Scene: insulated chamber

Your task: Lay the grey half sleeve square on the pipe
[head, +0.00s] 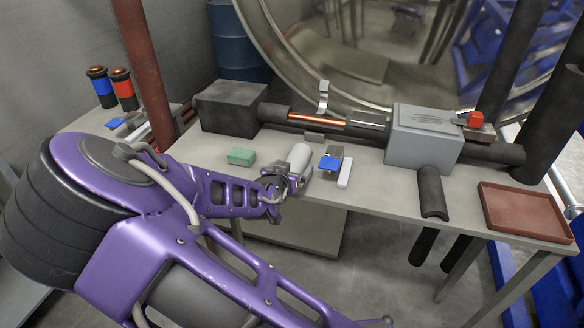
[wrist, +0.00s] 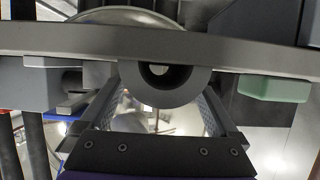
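The grey half sleeve (head: 300,156) is a light grey rounded piece lying on the bench between the green block and a blue-topped piece. In the wrist view, which is upside down, its arched end (wrist: 160,96) faces me at the bench edge. My gripper (head: 279,188) is at the near end of the sleeve. In the wrist view its two fingers are apart, with the sleeve end between or just beyond them; I cannot tell if they touch it. The pipe (head: 318,119) shows as a bare copper length behind, between dark insulated sections.
A dark box (head: 228,108) and a grey box (head: 424,140) flank the pipe. A green block (head: 241,157), a blue-topped piece (head: 329,163) and a white bar (head: 345,172) are near the sleeve. A dark half sleeve (head: 432,192) and red tray (head: 525,212) are at right.

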